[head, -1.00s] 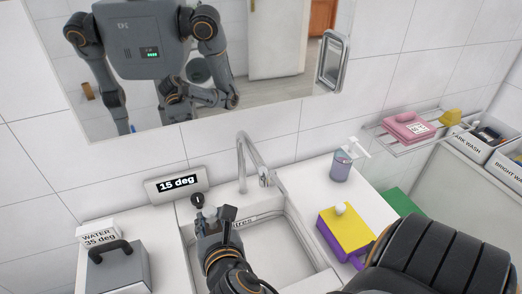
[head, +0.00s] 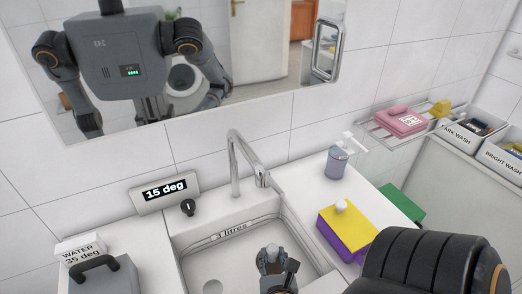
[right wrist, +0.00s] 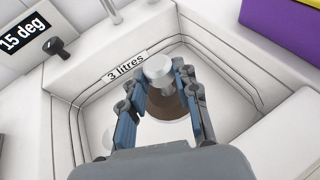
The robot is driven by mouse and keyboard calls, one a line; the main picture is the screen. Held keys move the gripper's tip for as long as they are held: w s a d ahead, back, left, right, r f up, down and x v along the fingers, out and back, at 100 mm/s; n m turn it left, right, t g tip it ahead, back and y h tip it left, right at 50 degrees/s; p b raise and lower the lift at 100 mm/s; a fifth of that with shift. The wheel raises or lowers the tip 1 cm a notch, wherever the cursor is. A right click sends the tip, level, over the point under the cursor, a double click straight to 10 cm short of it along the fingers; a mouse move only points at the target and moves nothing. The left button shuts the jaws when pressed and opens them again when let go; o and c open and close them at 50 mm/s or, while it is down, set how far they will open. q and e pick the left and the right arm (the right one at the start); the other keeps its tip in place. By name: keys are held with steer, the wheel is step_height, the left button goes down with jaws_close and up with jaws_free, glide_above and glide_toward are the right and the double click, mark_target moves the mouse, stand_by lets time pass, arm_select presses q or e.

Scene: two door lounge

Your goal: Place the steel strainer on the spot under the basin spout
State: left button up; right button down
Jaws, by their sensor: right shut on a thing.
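The steel strainer shows in the right wrist view as a pale metal knob (right wrist: 158,69) above a brownish disc (right wrist: 172,104), which the fingers partly cover. My right gripper (right wrist: 160,85) is shut on it, a finger on each side of the knob. In the head view my right gripper (head: 272,254) is over the white basin (head: 309,241), below and slightly right of the curved metal spout (head: 262,177). The strainer is mostly hidden there. A pale round patch on the basin floor shows beneath the gripper in the wrist view, partly hidden. My left gripper is out of view.
A black knob (head: 188,207) stands behind the basin by the "15 deg" display (head: 165,192). A grey handled box (head: 103,275) is at left. A yellow and purple block (head: 347,228) and a soap bottle (head: 337,163) stand on the right counter. A mirror hangs above.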

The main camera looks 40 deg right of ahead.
mark_target(256, 264)
steer(key=s+d+r+m+g+h+p, duration=0.3)
steer(key=s+d+m, duration=0.1)
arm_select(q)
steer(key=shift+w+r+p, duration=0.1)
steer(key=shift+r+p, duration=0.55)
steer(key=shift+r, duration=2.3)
arm_select(e)
steer(key=shift+w+d+f, duration=0.3)
steer(key=shift+w+f, duration=1.9)
steer(key=shift+f, duration=0.05)
steer(key=shift+w+d+f, duration=0.3)
steer(key=shift+w+f, duration=1.95)
steer(key=shift+f, duration=0.05)
steer(key=shift+w+d+f, duration=0.3)
steer(key=shift+w+f, duration=1.9)
steer(key=shift+f, duration=0.05)
steer(key=c, duration=1)
jaws_free()
steer(key=shift+f, duration=0.1)
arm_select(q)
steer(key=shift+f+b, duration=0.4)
arm_select(e)
steer(key=v, duration=0.7)
steer(key=shift+s+a+r, duration=0.1)
steer(key=shift+a+r, duration=0.05)
steer(key=shift+r, duration=0.2)
